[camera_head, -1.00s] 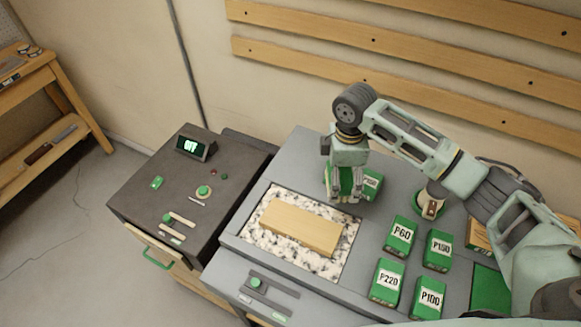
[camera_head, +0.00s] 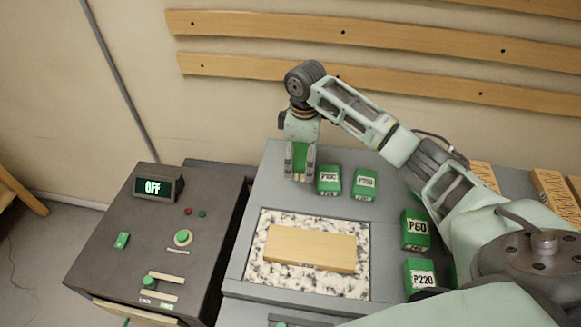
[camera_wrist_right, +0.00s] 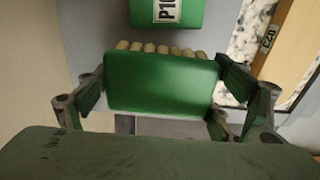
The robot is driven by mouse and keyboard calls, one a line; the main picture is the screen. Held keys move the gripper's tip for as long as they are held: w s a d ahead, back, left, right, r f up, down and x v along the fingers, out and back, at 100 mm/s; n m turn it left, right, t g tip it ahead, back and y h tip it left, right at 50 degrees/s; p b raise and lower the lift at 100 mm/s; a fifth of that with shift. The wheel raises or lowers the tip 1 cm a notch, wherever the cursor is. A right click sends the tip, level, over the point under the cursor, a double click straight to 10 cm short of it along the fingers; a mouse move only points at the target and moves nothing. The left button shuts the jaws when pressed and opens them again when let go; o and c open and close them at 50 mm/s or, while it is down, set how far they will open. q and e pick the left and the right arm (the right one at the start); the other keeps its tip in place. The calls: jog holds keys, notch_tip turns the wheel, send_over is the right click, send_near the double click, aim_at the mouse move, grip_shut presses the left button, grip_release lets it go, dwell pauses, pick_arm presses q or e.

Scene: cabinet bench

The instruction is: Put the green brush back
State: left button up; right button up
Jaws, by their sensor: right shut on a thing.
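The green brush (camera_head: 301,158) is in my right gripper (camera_head: 300,174), at the far left corner of the grey bench top. In the right wrist view the brush (camera_wrist_right: 160,84) shows a flat green back between the two fingers, with a row of pale bristles along its upper edge. My right gripper (camera_wrist_right: 160,98) is shut on it. I cannot tell whether the brush touches the bench. My left gripper is not in view.
Two green labelled blocks (camera_head: 328,181) (camera_head: 364,184) stand just right of the brush. A wooden board (camera_head: 310,249) lies on a speckled plate (camera_head: 262,274) in front. More green blocks (camera_head: 416,230) stand at right. A dark control box (camera_head: 105,250) reading OFF is at left.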

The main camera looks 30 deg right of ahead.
jog(key=shift+w+a+f, duration=0.45)
jog(key=shift+w+a, duration=0.05)
jog(key=shift+a, duration=0.15)
jog(key=shift+w+a+f, duration=0.45)
jog(key=shift+w+a, duration=0.05)
jog(key=shift+a, duration=0.1)
jog(key=shift+f+p, duration=0.35)
notch_tip(320, 180, down, 2)
jog(key=shift+s+d+f+p, duration=0.1)
jog(key=shift+f+p, duration=0.15)
jog(key=shift+p, duration=0.1)
jog(key=shift+f, duration=0.3)
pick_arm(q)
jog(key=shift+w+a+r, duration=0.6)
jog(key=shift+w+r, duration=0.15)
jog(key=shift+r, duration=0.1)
pick_arm(e)
jog(key=shift+f, duration=0.2)
jog(key=o, duration=1)
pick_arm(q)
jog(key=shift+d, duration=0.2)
